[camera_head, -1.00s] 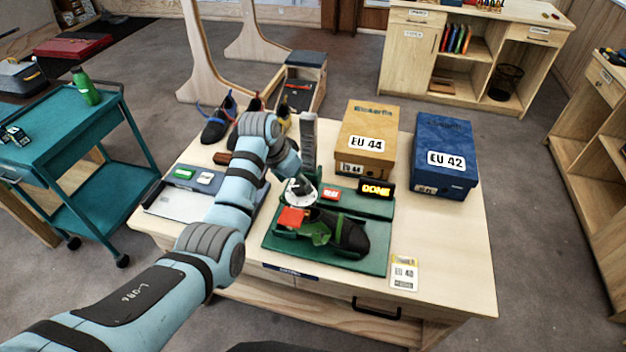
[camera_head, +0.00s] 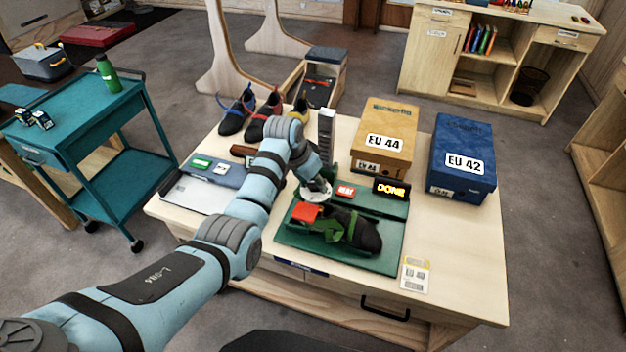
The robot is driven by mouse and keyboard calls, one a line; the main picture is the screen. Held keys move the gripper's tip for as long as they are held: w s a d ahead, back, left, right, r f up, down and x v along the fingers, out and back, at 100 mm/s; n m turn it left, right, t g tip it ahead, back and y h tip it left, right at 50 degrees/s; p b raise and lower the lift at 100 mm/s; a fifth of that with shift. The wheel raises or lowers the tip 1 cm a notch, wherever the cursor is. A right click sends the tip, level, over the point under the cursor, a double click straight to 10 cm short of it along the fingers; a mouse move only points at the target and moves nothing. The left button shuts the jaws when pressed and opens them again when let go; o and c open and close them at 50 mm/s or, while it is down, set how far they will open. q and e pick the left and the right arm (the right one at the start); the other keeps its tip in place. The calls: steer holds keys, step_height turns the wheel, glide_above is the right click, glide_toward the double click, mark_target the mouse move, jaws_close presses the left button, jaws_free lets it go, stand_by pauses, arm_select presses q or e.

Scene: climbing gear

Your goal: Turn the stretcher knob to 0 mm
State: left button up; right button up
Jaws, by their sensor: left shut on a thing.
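The green stretcher base (camera_head: 384,263) stands on the wooden bench. A black and green climbing shoe (camera_head: 362,236) lies on it, with a red block (camera_head: 305,211) at its left end. A white round part (camera_head: 318,194), likely the knob's dial, shows behind the red block. My left gripper (camera_head: 316,186) reaches down onto it and is shut on the knob; the fingertips are mostly hidden by my own wrist. A small display (camera_head: 391,189) reads "DONE", and a red "HEAT" button (camera_head: 345,190) is beside it. My right gripper is not in view.
An orange EU 44 box (camera_head: 386,135) and a blue EU 42 box (camera_head: 463,160) stand behind the stretcher. A grey measuring device (camera_head: 195,193) lies to the left. Several shoes (camera_head: 262,115) stand at the back left. A card (camera_head: 415,275) lies at the front right. The bench's right end is clear.

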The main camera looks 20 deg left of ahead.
arm_select(q)
steer(key=shift+n, duration=0.3)
steer(key=n, duration=0.1)
steer(key=n+y, duration=0.1)
steer(key=n, duration=0.1)
steer(key=shift+d+n+t+y, duration=0.25)
steer(key=shift+n+t+y, duration=0.05)
steer(key=shift+n+y, duration=0.1)
steer(key=n+y, duration=0.1)
steer(key=n, duration=0.3)
steer(key=shift+d+n+y, duration=0.15)
steer(key=shift+n+y, duration=0.15)
steer(key=shift+y, duration=0.1)
steer(key=shift+n+y+b, duration=0.35)
steer(key=shift+n+y, duration=0.05)
steer(key=shift+n, duration=0.8)
steer(key=shift+d+n+g+y+b, duration=0.1)
steer(key=shift+n+g+y+b, duration=0.4)
steer(key=shift+n, duration=0.7)
steer(key=o, duration=1.2)
steer(key=shift+w, duration=0.15)
steer(key=shift+c, duration=0.2)
